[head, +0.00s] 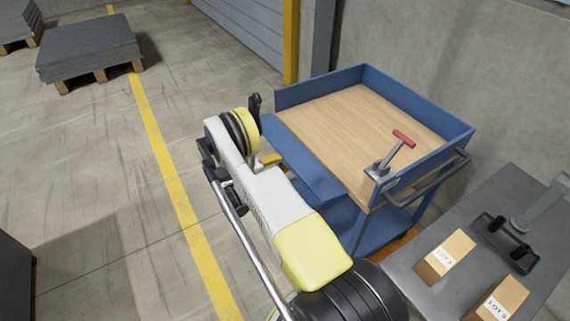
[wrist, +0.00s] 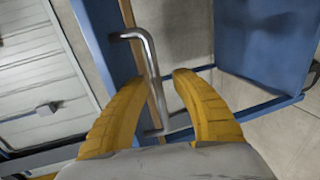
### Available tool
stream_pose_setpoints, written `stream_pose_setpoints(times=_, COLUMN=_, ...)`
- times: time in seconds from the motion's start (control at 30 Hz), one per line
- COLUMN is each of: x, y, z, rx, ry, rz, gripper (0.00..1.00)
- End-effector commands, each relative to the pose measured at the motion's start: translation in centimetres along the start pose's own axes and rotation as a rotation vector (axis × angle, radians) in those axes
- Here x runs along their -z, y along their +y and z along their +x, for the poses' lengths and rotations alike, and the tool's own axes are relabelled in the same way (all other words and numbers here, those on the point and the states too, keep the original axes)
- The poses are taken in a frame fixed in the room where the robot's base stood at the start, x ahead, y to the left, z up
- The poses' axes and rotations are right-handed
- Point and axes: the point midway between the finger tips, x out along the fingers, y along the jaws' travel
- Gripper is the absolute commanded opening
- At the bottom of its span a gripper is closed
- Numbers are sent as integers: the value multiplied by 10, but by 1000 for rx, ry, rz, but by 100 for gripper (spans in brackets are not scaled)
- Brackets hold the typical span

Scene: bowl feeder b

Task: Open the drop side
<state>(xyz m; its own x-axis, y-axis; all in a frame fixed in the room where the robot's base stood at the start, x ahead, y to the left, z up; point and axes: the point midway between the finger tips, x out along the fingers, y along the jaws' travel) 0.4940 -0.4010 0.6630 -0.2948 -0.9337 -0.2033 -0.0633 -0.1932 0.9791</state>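The blue cart (head: 436,145) has a wooden deck with raised blue walls at the back and right. A blue side panel (head: 300,165) runs along its near-left edge. I cannot tell its exact tilt. A latch with a red handle (head: 403,138) sits at the near-right corner, its lever raised at a slant. My gripper (wrist: 186,88) is at the cart's near-left side; in the head view my arm mostly hides it. In the wrist view its yellow fingers are apart, with a bent silver handle (wrist: 150,70) reaching between them. The handle lies beside a blue strip (wrist: 103,40) and a wooden edge.
A grey metal table (head: 405,262) with labelled boxes (head: 445,256) and a black-handled object stands at the lower right. A grey push bar (head: 432,186) juts from the cart's right end.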

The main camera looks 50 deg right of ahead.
Motion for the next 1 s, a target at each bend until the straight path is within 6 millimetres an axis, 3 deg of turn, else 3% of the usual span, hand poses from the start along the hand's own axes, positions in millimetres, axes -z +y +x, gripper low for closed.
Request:
stream_pose_setpoints(times=0.17, x=1, y=0, z=-17, rx=-1, ry=2, rz=0, gripper=32)
stream_pose_setpoints(times=0.4, x=1, y=0, z=-72, rx=-1, ry=4, rz=-1, gripper=32)
stream_pose_setpoints(times=0.6, x=0, y=0, z=-107, rx=-1, ry=3, rz=0, gripper=32)
stream_pose_setpoints(times=0.73, x=0, y=0, z=-118, rx=-1, ry=1, rz=0, gripper=32)
stream_pose_setpoints(times=1.0, x=0, y=0, z=-121, rx=-1, ry=0, rz=0, gripper=32)
